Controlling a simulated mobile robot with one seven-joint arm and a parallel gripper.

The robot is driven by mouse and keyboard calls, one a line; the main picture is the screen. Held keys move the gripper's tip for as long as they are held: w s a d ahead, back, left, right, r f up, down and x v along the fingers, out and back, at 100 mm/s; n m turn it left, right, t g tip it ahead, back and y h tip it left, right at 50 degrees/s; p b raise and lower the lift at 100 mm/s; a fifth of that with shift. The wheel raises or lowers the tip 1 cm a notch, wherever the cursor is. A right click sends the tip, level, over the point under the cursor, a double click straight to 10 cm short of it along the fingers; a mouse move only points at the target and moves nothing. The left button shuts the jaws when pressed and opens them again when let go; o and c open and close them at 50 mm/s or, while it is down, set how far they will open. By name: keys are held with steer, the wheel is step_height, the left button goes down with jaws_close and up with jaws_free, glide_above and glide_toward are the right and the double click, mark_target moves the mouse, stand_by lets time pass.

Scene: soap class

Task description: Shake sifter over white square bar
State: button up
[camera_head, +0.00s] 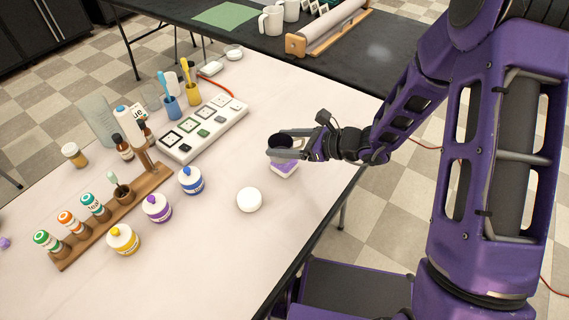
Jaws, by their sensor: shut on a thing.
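My gripper (281,144) reaches in from the right above the table's right part. It is shut on a small dark round cup, which looks like the sifter (284,140). The sifter is held between the two fingers, with its dark opening facing up. Directly below it in the picture is a squarish white bar with purple on it (285,169), partly covered by the gripper and sifter. The gap between sifter and bar is hard to judge. Any powder falling is too small to see.
A white round piece (249,199) lies left of the bar. Lidded jars, one blue (191,181), stand further left, beside a wooden rack (112,221) of bottles. The table's right edge is near my gripper.

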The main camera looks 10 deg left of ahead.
steer(key=shift+r+p, duration=1.8)
steer(key=shift+r, duration=0.75)
